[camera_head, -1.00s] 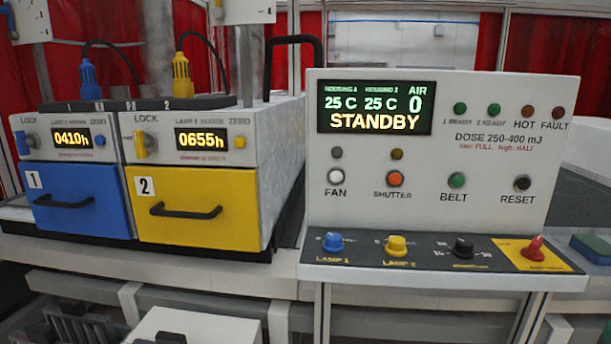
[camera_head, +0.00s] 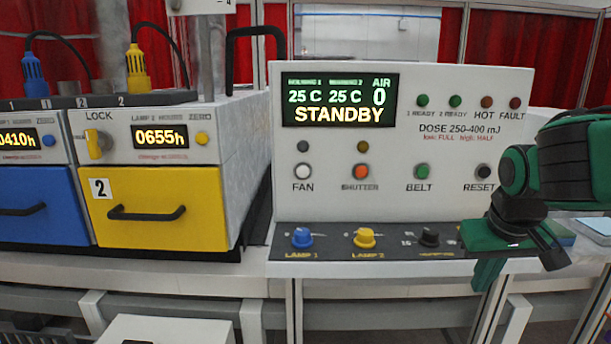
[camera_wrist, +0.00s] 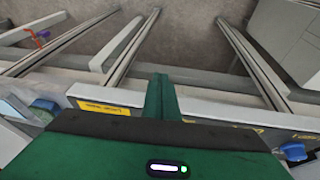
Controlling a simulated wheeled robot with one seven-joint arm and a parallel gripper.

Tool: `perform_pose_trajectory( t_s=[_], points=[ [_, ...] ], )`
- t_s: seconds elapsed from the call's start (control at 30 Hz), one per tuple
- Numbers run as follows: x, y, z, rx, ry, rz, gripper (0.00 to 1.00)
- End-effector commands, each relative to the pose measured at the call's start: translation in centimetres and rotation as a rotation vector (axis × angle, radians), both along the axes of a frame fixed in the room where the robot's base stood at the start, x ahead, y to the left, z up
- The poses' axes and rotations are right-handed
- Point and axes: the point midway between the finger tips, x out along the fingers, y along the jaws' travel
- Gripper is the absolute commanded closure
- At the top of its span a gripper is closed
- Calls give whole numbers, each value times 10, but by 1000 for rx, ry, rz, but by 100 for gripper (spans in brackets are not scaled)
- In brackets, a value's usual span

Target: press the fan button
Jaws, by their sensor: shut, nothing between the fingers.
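The white fan button (camera_head: 302,171) sits on the upright face of the white control panel (camera_head: 400,205), above the label FAN and below a dark indicator. The panel display (camera_head: 339,100) reads STANDBY with AIR 0. My green gripper (camera_head: 487,276) is at the panel's lower right, pointing down in front of the knob shelf, well to the right of the fan button and apart from it. It is shut and empty. In the wrist view my gripper (camera_wrist: 162,95) points toward the frame and floor below the panel; the fan button is out of that view.
The shutter (camera_head: 361,172), belt (camera_head: 422,171) and reset (camera_head: 483,171) buttons share the row. Blue (camera_head: 301,238), yellow (camera_head: 364,238) and black (camera_head: 428,237) knobs jut from the shelf below. A yellow drawer unit (camera_head: 165,235) stands at the left. My arm hides the red knob.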

Motion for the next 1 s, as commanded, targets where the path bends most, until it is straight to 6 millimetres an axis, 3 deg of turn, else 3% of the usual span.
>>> perform_pose_trajectory(
  t_s=[0.03,0.1,0.3,0.5,0.6,0.8,1.0],
  points=[
    [22,23,11,-17,-40,71,100],
    [48,53,26,-36,-95,154,100],
    [101,152,68,-65,-250,376,100],
    [123,251,105,-66,-387,559,100],
    [125,288,119,-60,-436,624,100],
    [124,326,133,-52,-488,686,100],
    [124,331,136,-51,-495,694,100]
  ],
)
